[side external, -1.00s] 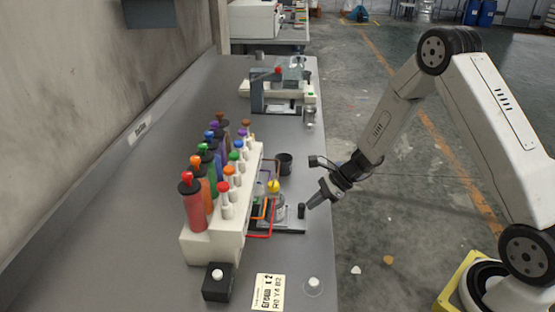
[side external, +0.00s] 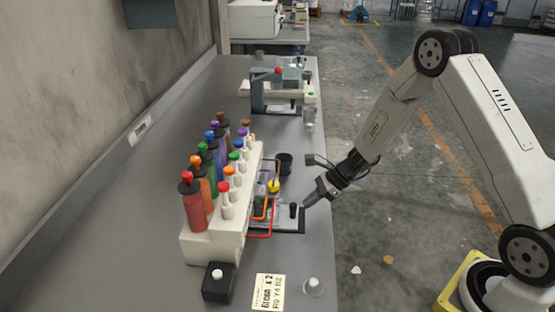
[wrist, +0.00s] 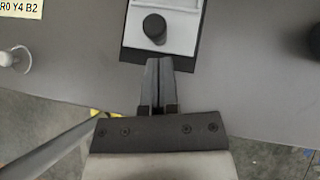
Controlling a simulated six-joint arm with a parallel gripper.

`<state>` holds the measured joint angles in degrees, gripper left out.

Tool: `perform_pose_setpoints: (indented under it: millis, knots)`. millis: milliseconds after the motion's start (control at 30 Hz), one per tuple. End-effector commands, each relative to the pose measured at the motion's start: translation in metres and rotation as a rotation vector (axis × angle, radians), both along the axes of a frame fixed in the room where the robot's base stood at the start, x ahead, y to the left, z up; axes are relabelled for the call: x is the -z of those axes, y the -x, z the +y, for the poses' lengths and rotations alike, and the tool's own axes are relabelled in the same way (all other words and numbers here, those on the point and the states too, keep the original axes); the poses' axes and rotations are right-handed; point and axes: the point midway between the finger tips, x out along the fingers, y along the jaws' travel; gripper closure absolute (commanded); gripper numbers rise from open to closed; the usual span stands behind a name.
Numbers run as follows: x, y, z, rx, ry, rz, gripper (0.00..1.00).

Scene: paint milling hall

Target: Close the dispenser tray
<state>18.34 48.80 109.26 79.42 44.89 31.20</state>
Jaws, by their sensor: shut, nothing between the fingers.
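The dispenser tray (wrist: 182,22) is a pale sliding plate with a short black knob (side external: 293,210) standing on it, over a dark base (side external: 288,227). It sits low on the bench at the right side of the white dispenser (side external: 213,248) and sticks out towards the bench edge. In the wrist view the knob (wrist: 154,28) is just ahead of my fingertips. My gripper (side external: 305,203) is shut and empty, on the outer side of the knob at about its height. I cannot tell whether the fingers touch the knob.
Several coloured bottles (side external: 193,203) stand on the dispenser. A red wire guard (side external: 262,236) and a black cup (side external: 285,163) are beside the tray. A black button box (side external: 217,283) and a label card (side external: 269,293) lie in front.

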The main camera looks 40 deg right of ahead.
Motion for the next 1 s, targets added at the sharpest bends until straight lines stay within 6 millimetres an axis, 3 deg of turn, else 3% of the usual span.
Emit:
perform_pose_setpoints:
  millis: [167, 600, 1000]
  knots:
    - [0.0, 0.013, -0.025, 0.008, 0.003, 0.002, 1.0]
    - [-0.053, 0.039, -0.069, 0.008, 0.007, 0.001, 1.0]
    - [-0.07, 0.048, -0.083, 0.006, 0.006, 0.004, 1.0]
